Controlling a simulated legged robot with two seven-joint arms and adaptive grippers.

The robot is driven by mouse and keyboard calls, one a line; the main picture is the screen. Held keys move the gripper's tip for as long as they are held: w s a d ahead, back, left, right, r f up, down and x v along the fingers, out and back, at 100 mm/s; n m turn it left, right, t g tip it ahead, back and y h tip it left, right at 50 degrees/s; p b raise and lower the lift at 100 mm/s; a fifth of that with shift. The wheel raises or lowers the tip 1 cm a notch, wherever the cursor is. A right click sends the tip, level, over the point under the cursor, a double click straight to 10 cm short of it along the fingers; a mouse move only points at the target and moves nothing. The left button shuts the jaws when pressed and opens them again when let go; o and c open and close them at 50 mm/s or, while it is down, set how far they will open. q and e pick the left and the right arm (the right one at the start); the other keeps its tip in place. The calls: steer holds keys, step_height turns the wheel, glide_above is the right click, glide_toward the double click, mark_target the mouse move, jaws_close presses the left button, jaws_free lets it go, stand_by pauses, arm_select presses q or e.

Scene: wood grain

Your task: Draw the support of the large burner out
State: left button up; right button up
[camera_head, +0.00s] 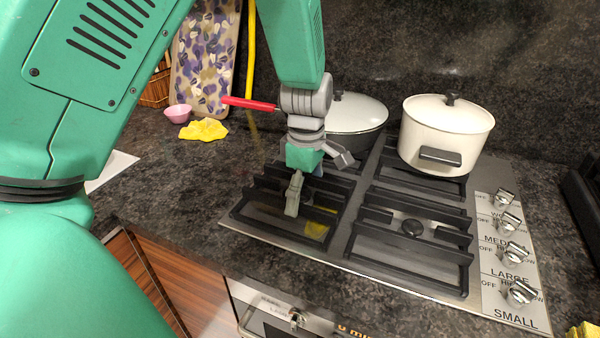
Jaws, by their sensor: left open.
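A dark grate-like burner support (262,222) sits on the front left of the steel cooktop (340,240). A second support (425,255) sits front right, around a round black burner cap (412,228). I cannot tell for sure which one belongs to the large burner. My left gripper (318,180) points down over the front left support with its fingers spread. One finger reaches down near the bars; whether it touches them I cannot tell. The gripper hides part of this support and its burner. My right gripper does not show.
A grey pan with a lid (355,112) stands on the back left burner, close behind my left gripper. A white lidded pot (445,135) stands back right. Knobs (512,222) line the right edge. A yellow cloth (204,130) and pink bowl (178,113) lie left; counter between is clear.

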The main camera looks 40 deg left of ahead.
arm_select(q)
steer(key=shift+w+d+f, duration=0.1)
steer(key=shift+d+f, duration=0.45)
steer(key=shift+a+f, duration=0.15)
steer(key=shift+a, duration=0.05)
steer(key=shift+a+f, duration=0.2)
steer(key=shift+a, duration=1)
steer(key=shift+c, duration=1.3)
steer(key=shift+a, duration=0.1)
steer(key=c, duration=1)
steer(key=shift+d+r, duration=0.1)
steer(key=shift+d, duration=0.6)
steer(key=shift+c, duration=0.3)
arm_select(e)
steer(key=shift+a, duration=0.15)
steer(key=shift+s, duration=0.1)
